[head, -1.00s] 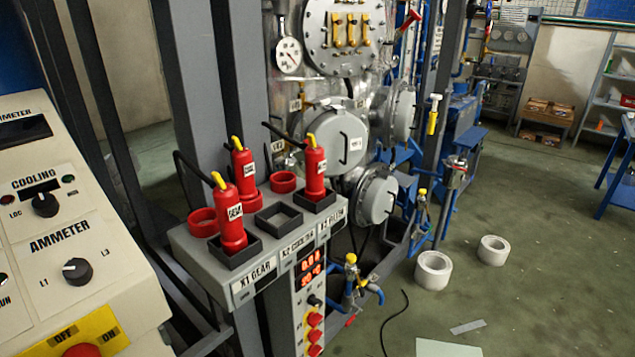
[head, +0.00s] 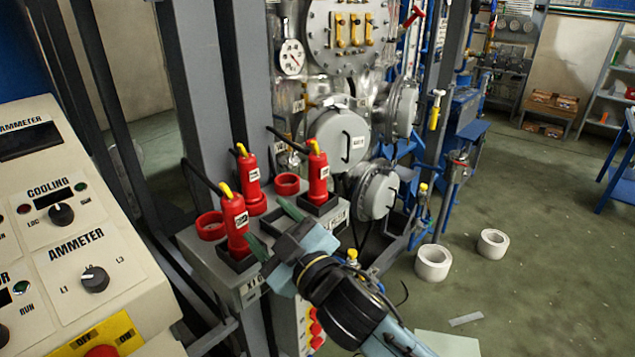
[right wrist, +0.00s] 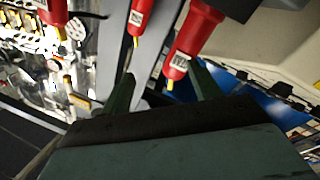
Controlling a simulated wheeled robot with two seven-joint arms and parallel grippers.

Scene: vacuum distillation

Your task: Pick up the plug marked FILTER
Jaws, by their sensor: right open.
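Three red plugs with yellow tops and white labels stand upright on the grey socket panel (head: 205,262): a front-left plug (head: 235,225), a rear plug (head: 250,180) and a right plug (head: 318,177). Their labels are too small to read, so I cannot tell which is FILTER. My right gripper (head: 273,228) is open and empty over the panel's front, one finger close beside the front-left plug, the other toward the right plug. In the right wrist view, the nearest plug (right wrist: 190,38) shows beyond the open fingers (right wrist: 164,88). My left gripper is out of view.
Empty red round sockets (head: 211,226) sit among the plugs. A control console (head: 70,240) stands at the left. The gauge (head: 292,57) and metal vessel (head: 340,138) are behind the panel. White rolls (head: 433,262) lie on the otherwise fairly open floor at right.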

